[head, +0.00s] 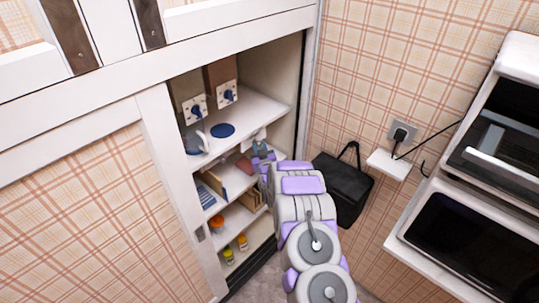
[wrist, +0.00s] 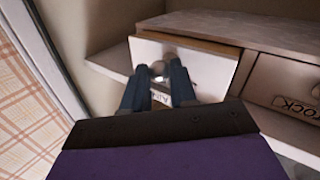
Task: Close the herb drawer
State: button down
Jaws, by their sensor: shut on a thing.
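In the wrist view, a small drawer with a white front (wrist: 205,65) sits in a brown wooden drawer unit (wrist: 225,27). Its front appears to stand slightly out from the unit. My gripper (wrist: 158,78) is shut on the pale round knob of this drawer. A label below the knob is partly hidden by the fingers, so I cannot tell whether it reads herb. In the head view, my gripper (head: 263,158) reaches into the open cupboard, at a middle shelf. The drawer is mostly hidden there.
A neighbouring drawer (wrist: 285,85) has a label ending in "TOCK". Cupboard shelves hold a blue disc (head: 222,131), a kettle-like item (head: 194,143), books and yellow jars (head: 228,256). A black bag (head: 343,185) hangs right of the cupboard, near an oven-like appliance (head: 465,245).

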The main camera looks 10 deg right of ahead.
aim_at(252, 142)
jog(key=w+a, duration=0.2)
jog(key=w, duration=0.1)
jog(key=shift+a+r, duration=0.15)
jog(key=c, duration=1.3)
grip_release()
jog(key=shift+c, duration=0.2)
jog(key=shift+o, duration=0.7)
jog(key=shift+w+a, duration=0.15)
jog(key=s+p, duration=0.2)
jog(key=s, duration=1.5)
jog(key=shift+s+d+f, duration=0.15)
jog(key=shift+d+f, duration=0.05)
jog(key=shift+d, duration=0.2)
